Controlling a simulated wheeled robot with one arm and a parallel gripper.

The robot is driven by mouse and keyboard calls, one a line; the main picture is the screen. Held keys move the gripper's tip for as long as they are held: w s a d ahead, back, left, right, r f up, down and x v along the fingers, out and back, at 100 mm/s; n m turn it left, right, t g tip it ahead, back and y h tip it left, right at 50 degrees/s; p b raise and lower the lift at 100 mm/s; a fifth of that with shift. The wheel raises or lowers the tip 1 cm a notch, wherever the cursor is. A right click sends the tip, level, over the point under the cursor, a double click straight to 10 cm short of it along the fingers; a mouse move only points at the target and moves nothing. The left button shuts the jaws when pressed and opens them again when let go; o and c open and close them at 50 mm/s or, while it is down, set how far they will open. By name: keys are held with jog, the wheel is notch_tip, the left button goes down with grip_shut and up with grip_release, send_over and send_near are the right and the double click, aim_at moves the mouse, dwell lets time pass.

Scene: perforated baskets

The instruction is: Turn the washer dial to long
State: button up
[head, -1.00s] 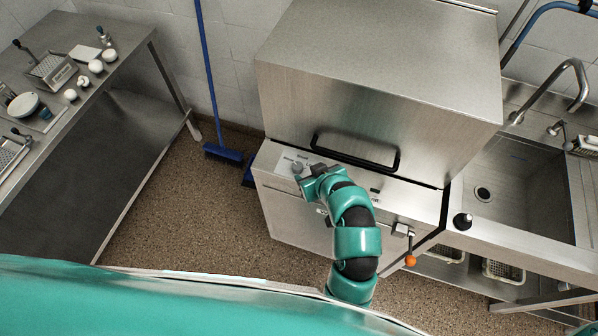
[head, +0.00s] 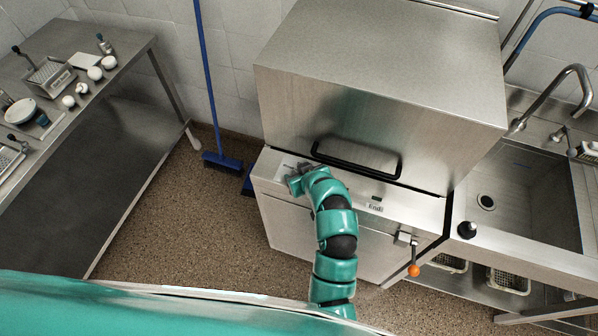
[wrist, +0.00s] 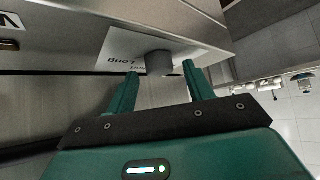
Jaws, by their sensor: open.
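The washer (head: 380,70) is a steel box with a black bar handle (head: 355,160) on its hood. Its grey round dial (wrist: 159,62) stands on a white label (wrist: 120,52) in the wrist view, where the word "Long" reads upside down, left of the dial. My gripper (wrist: 160,73) is open, its two green fingertips just short of the dial, one toward each side of it. I cannot tell whether they touch it. In the head view my gripper (head: 296,184) is at the left of the washer's front panel and hides the dial.
An orange-tipped lever (head: 413,270) sticks out at the washer's lower right. A steel sink (head: 530,190) stands to the right. A steel table (head: 100,60) with small items is at the left. A blue broom (head: 222,160) leans behind.

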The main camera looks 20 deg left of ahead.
jog(key=shift+w+a+f, duration=0.2)
jog(key=shift+f, duration=0.15)
jog(key=c, duration=1)
